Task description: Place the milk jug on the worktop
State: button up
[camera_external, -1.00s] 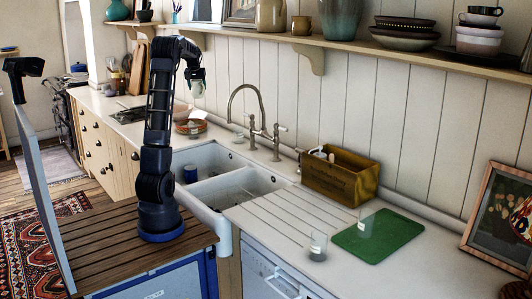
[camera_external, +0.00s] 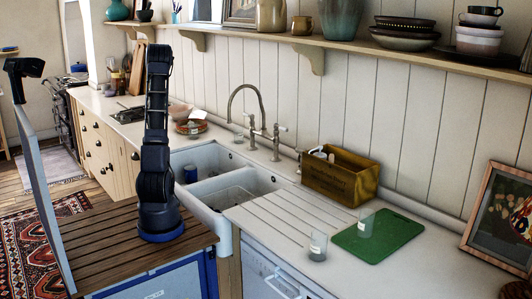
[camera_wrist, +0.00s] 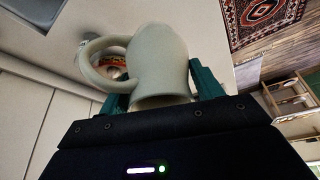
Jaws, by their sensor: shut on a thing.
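The milk jug (camera_wrist: 160,62) is pale grey-green, with a loop handle on the left side in the wrist view. My gripper (camera_wrist: 162,92) is shut on it, with a green finger at each side of its body. In the external view my gripper and the jug are hidden behind my upright arm. The pale worktop (camera_external: 262,212) runs along the wall on both sides of the sink. The wrist view shows the jug above a pale surface; I cannot tell its height.
A double sink (camera_external: 235,190) holds a blue cup (camera_external: 190,173). A terracotta bowl (camera_external: 190,126) stands beyond it. Right of the sink are a wooden crate (camera_external: 325,180), a green board (camera_external: 385,243) and two glasses, one a clear glass (camera_external: 318,246). The ribbed drainer area is clear.

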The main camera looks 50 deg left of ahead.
notch_tip(320, 180, down, 18)
jog(key=shift+r, duration=0.1)
dwell(0.5)
jog(key=o, duration=1.2)
jog(key=shift+o, duration=0.2)
jog(key=v, duration=1.2)
jog(key=shift+d, duration=0.15)
